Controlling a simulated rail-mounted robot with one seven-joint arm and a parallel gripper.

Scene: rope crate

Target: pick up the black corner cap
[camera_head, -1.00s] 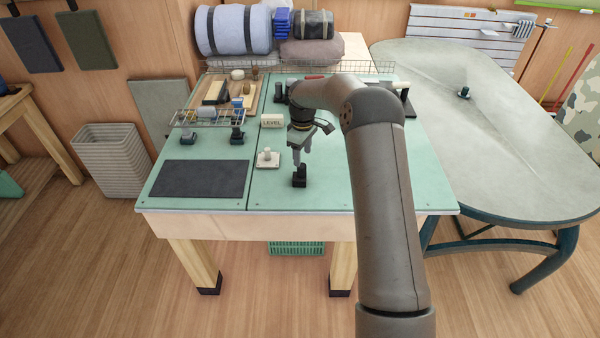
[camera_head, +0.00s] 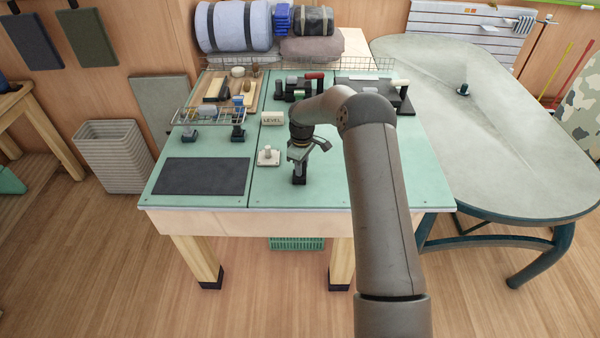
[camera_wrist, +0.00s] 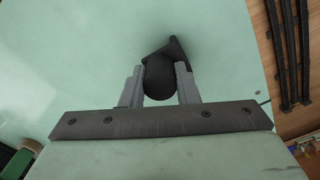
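The black corner cap (camera_head: 299,181) stands on the green tabletop near its front edge in the head view. In the wrist view the cap (camera_wrist: 160,78) shows as a dark rounded body with a pointed part behind it. My gripper (camera_head: 298,171) is down over the cap, pointing at the table. Its two grey fingers (camera_wrist: 160,86) are on either side of the cap, very close to it. I cannot tell whether they press on it. The cap's lower part is hidden in the wrist view.
A white knobbed block (camera_head: 268,157) stands just left of my gripper, with a LEVEL sign (camera_head: 272,119) behind. A dark mat (camera_head: 201,176) lies at the front left. A wire rack (camera_head: 208,116) is further back. The front right tabletop is clear.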

